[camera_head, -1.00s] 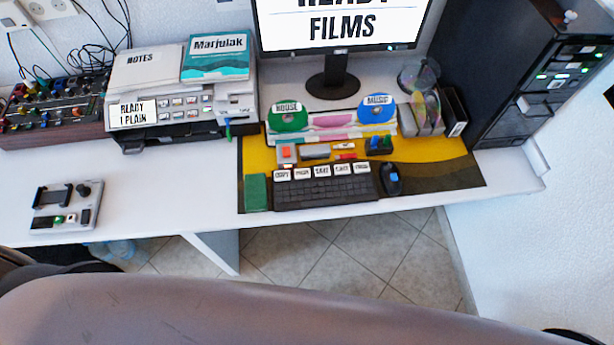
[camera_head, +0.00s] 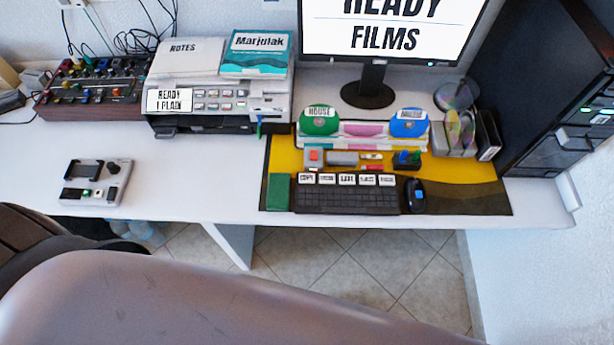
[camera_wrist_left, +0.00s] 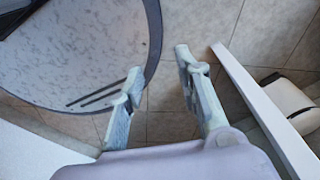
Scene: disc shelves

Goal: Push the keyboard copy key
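A black keyboard (camera_head: 347,199) lies on the yellow and dark desk mat (camera_head: 470,192) near the desk's front edge. A row of white labelled keys runs along its back; the leftmost, the copy key (camera_head: 307,178), has small, blurred lettering. My left gripper (camera_wrist_left: 158,70) shows in the left wrist view. Its two fingers are apart with nothing between them, above the tiled floor and away from the keyboard. My right gripper is in neither current view.
A green block (camera_head: 278,192) sits left of the keyboard and a mouse (camera_head: 415,196) right of it. Behind are small stationery items and a disc rack (camera_head: 365,141). A monitor (camera_head: 380,30), printer (camera_head: 205,105) and control box (camera_head: 95,182) stand on the white desk.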

